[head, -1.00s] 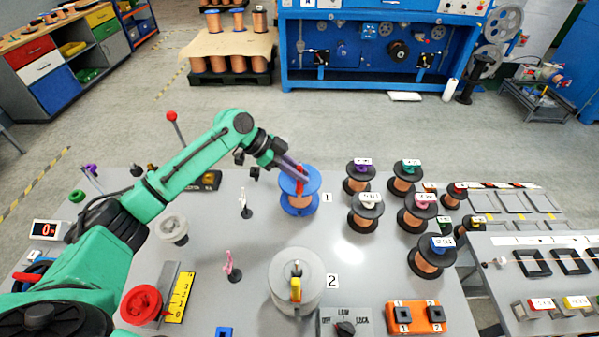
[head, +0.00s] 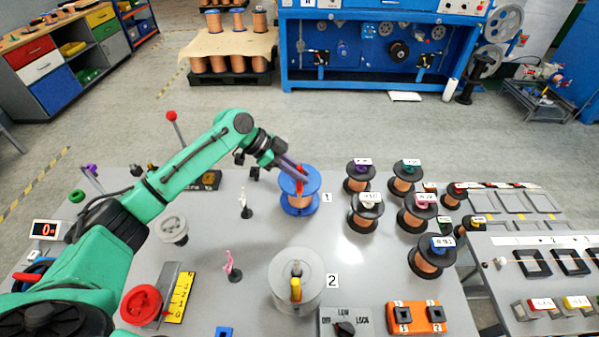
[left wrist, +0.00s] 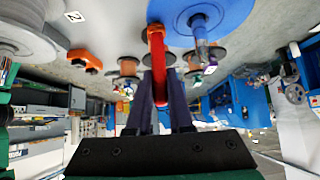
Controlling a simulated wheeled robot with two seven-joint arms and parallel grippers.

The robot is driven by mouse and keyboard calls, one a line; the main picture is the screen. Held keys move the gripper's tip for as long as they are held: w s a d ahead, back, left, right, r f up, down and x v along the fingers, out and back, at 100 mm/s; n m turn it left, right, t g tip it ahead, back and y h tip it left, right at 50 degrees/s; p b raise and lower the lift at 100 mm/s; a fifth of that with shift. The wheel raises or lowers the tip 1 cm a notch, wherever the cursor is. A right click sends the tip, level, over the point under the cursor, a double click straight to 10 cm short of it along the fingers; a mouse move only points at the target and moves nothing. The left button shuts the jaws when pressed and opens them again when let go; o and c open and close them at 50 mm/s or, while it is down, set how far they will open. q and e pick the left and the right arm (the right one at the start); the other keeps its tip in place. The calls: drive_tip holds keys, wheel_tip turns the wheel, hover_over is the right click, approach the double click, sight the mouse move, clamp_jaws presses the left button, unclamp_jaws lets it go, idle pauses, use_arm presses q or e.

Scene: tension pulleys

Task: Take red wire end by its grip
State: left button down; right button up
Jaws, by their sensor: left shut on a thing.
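The red wire end's grip (head: 299,187) is at the blue spool (head: 312,187) marked 1. My left gripper (head: 300,172) reaches down over that spool from the left, with its fingertips at the red grip. In the left wrist view the red grip (left wrist: 157,60) stands between the dark fingers of the left gripper (left wrist: 160,105), which are shut on it. The spool's blue flange (left wrist: 230,12) is just beyond it. The thin wire itself cannot be made out. My right gripper is not in view.
A grey spool (head: 312,272) with a yellow grip stands by mark 2. Several copper spools (head: 397,219) with coloured tops stand to the right. A red knob (head: 141,304) and small pink stand (head: 232,267) are at left. Table around the blue spool's left is fairly clear.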

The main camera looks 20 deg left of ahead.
sight(301, 167)
use_arm(q)
drive_tip(key=shift+r, duration=0.1)
drive_tip(key=shift+r+p, duration=0.55)
drive_tip(key=shift+p, duration=0.1)
drive_tip(key=shift+r+p, duration=0.65)
drive_tip(key=shift+r, duration=0.05)
drive_tip(key=shift+r, duration=0.1)
drive_tip(key=shift+r+p, duration=0.6)
drive_tip(key=shift+p, duration=0.1)
drive_tip(key=shift+d, duration=0.15)
